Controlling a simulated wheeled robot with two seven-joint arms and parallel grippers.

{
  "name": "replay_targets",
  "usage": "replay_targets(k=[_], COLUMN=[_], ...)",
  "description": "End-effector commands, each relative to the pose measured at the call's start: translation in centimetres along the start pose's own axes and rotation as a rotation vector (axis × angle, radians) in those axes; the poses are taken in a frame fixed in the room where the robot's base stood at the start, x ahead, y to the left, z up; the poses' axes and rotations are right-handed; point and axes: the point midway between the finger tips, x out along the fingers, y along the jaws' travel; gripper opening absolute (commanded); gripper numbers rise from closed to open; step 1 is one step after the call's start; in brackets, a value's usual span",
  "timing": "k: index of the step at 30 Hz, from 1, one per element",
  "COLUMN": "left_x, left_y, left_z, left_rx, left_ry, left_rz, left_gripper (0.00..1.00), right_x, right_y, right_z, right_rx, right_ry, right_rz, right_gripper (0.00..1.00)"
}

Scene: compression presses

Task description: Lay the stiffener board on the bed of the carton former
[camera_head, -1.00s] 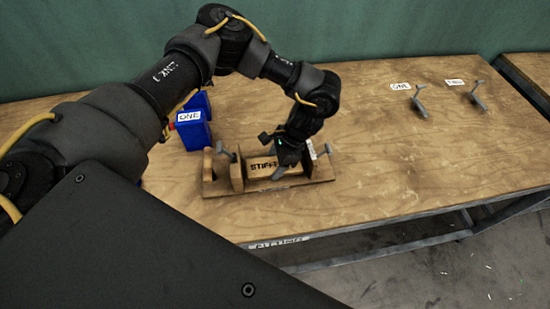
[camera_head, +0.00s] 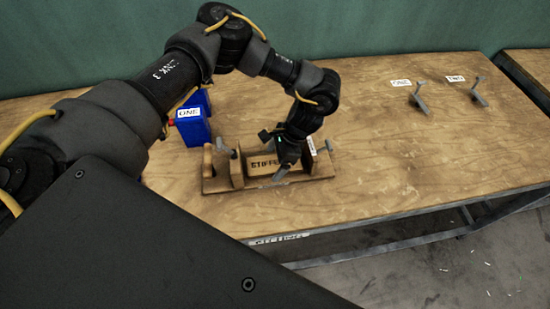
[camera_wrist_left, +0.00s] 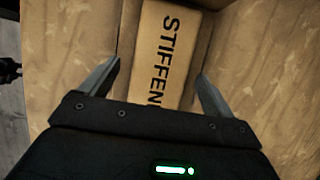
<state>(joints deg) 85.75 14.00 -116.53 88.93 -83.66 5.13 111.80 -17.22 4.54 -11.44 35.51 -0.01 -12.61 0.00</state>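The stiffener board (camera_head: 263,163), a tan block with dark lettering, sits between the upright ends of the wooden carton former (camera_head: 212,186). It also fills the middle of the left wrist view (camera_wrist_left: 172,40), inside the former. My left gripper (camera_head: 283,168) is over the board's right part. In the left wrist view the fingers (camera_wrist_left: 158,80) are spread, one on each side of the board, with gaps visible. The gripper hides the board's right end and the last letters. Whether the board lies flat on the bed is hard to tell. My right gripper is not in view.
A blue container labelled ONE (camera_head: 193,130) stands just behind the former's left end. Two grey levers (camera_head: 420,103) with white labels are at the table's back right. The table (camera_head: 400,160) between is clear. A second table (camera_head: 535,70) is at far right.

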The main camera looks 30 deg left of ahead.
Motion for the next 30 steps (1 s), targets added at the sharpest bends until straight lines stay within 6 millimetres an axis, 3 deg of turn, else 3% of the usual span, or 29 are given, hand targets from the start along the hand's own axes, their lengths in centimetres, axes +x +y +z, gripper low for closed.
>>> replay_targets(k=[8, 11, 21, 30], left_x=[-0.4, -1.5, -8.0, -10.7], left_y=[0.0, -0.1, -0.1, 0.0], left_z=[-0.1, -0.1, -0.1, 0.0], left_rx=[0.000, 0.001, 0.000, 0.000], left_ry=[0.001, 0.003, 0.002, 0.000], left_rz=[-0.001, -0.003, -0.004, -0.001], left_gripper=[0.89, 0.89, 0.89, 0.89], right_x=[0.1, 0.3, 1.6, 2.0], right_y=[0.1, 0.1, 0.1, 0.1], right_z=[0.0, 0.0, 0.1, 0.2], right_rx=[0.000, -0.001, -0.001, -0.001], right_ry=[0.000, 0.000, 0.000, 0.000], right_rz=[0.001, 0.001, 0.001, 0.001], right_gripper=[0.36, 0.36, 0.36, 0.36])
